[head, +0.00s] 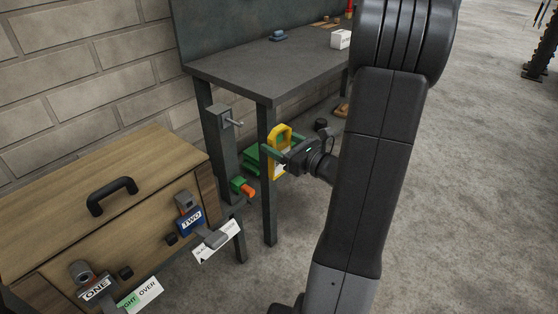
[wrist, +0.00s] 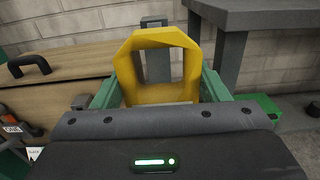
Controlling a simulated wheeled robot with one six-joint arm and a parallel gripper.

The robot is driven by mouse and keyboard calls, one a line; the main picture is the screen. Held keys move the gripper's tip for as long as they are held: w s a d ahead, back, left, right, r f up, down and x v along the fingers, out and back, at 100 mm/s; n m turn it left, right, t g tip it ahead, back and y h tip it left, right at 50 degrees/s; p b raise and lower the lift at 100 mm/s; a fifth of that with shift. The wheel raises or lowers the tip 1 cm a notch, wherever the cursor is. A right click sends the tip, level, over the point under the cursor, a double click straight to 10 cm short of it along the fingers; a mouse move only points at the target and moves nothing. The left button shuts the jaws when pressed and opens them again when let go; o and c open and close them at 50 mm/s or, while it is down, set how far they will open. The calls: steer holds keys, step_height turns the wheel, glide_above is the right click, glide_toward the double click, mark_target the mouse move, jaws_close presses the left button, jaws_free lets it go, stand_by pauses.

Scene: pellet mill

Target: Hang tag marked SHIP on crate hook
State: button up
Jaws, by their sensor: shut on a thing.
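My gripper (head: 282,155) has green fingers, which also show in the wrist view (wrist: 160,92). It is shut on a yellow tag (head: 285,131) with a big loop-shaped top and a whitish lower face. The tag is upright in the wrist view (wrist: 160,38); no marking on it can be read. A wooden crate (head: 140,160) with a black handle stands at left in the head view. A grey post (head: 221,140) with a metal peg (head: 235,123) stands beside the crate, left of the tag and apart from it. I cannot tell whether this peg is the crate hook.
A dark workbench (head: 270,75) stands behind the gripper, its near leg (head: 268,200) close by. Latches labelled ONE (head: 95,288) and TWO (head: 191,219) are on the crate's front. An orange-ended green part (head: 243,188) sits low on the post.

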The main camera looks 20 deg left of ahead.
mark_target(238, 125)
steer(key=shift+s+a+f+g, duration=0.2)
steer(key=shift+s+g, duration=0.1)
steer(key=shift+b+x, duration=0.35)
steer(key=shift+x, duration=7.5)
steer(key=shift+r, duration=0.1)
steer(key=shift+b, duration=0.45)
steer(key=shift+f+b, duration=0.9)
steer(key=shift+f, duration=0.3)
steer(key=shift+f+b, duration=0.4)
steer(key=shift+b, duration=0.05)
